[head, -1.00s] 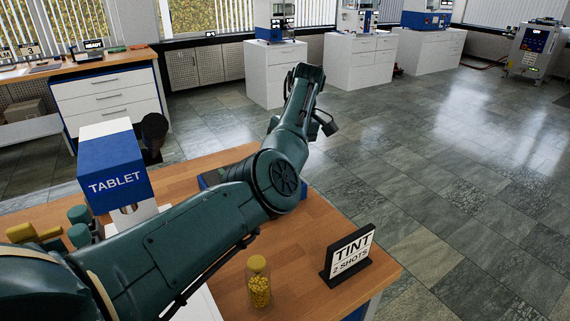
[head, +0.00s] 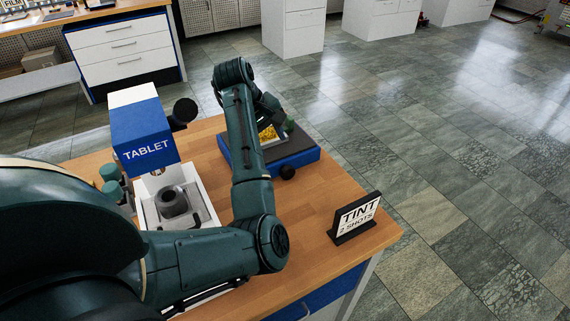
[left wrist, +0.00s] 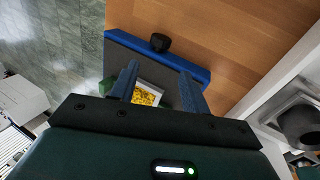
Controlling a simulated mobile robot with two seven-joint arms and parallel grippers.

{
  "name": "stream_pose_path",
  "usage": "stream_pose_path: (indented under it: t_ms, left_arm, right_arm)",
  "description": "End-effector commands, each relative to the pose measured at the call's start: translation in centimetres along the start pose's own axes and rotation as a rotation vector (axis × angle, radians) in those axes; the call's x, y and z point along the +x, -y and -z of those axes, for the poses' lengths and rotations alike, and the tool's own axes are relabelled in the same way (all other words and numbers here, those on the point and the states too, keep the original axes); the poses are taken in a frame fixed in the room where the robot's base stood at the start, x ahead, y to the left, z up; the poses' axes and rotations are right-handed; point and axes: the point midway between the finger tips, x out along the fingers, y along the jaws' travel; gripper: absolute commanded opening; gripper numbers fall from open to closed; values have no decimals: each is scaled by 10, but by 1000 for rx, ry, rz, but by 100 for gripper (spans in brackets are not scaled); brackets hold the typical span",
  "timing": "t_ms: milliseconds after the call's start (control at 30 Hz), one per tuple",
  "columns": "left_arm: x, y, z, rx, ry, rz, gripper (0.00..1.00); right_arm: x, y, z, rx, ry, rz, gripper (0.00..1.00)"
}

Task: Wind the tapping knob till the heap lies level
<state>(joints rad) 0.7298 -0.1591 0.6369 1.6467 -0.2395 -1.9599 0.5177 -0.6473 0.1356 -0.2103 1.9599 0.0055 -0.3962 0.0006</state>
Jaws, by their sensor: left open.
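A low blue device with a dark top (head: 292,157) stands on the wooden bench; its tray holds a yellow heap (head: 268,134), also visible in the left wrist view (left wrist: 146,95). A black knob (head: 288,172) projects from its side, and it shows in the left wrist view (left wrist: 160,43) too. A green part (head: 289,124) sits at another side. I cannot tell which is the tapping knob. My left gripper (left wrist: 159,70) is open and empty above the device, its fingers either side of the heap in that view. Whether the heap is level is unclear. My right gripper is not in view.
A TABLET press (head: 143,135) with a dark cup (head: 174,201) stands left of the device. A TINT sign (head: 355,217) stands near the bench's right edge. Bare bench top (head: 312,225) lies between device and sign.

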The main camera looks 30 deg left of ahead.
Motion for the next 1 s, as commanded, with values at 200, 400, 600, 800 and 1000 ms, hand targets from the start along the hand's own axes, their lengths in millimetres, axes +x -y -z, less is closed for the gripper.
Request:
stream_pose_path:
  t_ms: [200,400,600,800,1000]
  left_arm:
    - [34,1,-1,0,6,4,47]
    - [77,1,-1,-1,6,5,47]
    - [110,1,-1,-2,4,4,47]
    - [126,0,0,-2,2,3,47]
    - [129,1,0,-2,1,2,47]
  right_arm:
    - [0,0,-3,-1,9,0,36]
    - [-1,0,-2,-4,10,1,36]
    - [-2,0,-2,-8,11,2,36]
    - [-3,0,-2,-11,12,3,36]
    - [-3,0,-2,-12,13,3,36]
